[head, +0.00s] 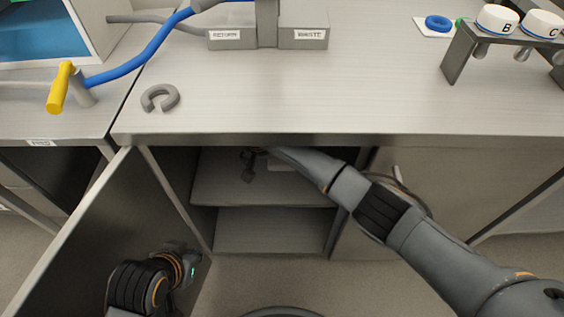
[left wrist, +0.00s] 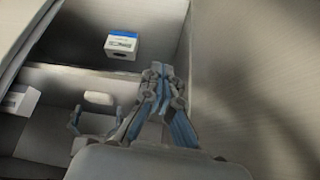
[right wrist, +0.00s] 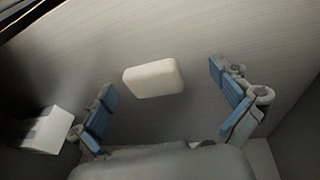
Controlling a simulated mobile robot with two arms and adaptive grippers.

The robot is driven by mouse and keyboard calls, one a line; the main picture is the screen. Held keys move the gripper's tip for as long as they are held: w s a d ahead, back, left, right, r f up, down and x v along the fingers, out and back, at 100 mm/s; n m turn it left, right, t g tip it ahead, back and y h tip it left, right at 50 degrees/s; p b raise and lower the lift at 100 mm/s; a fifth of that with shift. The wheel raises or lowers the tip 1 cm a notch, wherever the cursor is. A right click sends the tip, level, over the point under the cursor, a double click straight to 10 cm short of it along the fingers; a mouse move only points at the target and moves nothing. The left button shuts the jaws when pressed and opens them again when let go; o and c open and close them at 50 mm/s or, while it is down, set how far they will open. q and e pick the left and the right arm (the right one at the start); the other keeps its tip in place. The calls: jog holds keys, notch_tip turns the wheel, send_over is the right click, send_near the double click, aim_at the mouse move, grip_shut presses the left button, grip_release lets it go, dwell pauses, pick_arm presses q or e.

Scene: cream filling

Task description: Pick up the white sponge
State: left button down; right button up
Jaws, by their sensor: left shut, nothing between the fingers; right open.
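The white sponge (right wrist: 155,79) is a small rounded off-white block, seen in the right wrist view lying on a grey cabinet shelf (right wrist: 190,40). My right gripper (right wrist: 163,88) is open, its two blue-padded fingers spread wide on either side of the sponge with gaps. The sponge also shows in the left wrist view (left wrist: 98,98), near the right gripper's fingers. In the head view my right arm reaches into the cabinet, and its gripper (head: 250,164) is partly hidden under the countertop. My left gripper (left wrist: 155,82) is shut and empty, low by the open cabinet door.
The cabinet door (head: 85,235) stands open at the left. A white box (right wrist: 46,130) lies left of the right gripper; a white-and-blue box (left wrist: 121,45) shows in the left wrist view. The countertop edge (head: 400,141) overhangs the shelves. The lower shelf (head: 270,230) looks bare.

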jog(key=w+d, duration=0.1)
jog(key=w+d+b, duration=0.1)
jog(key=w, duration=0.1)
jog(key=shift+f, duration=0.1)
jog(key=b+x, duration=0.1)
jog(key=x, duration=0.1)
jog(key=shift+w+d+f, duration=0.1)
jog(key=shift+w+f, duration=0.15)
jog(key=shift+f, duration=0.15)
pick_arm(q)
jog(key=w+d+r+t+h, duration=0.2)
jog(key=w+r+t, duration=0.4)
jog(key=w, duration=0.3)
jog(key=shift+w+d+r+t, duration=0.25)
jog(key=shift+d+r+t, duration=0.15)
jog(key=shift+d+r, duration=0.35)
pick_arm(e)
jog(key=c, duration=0.9)
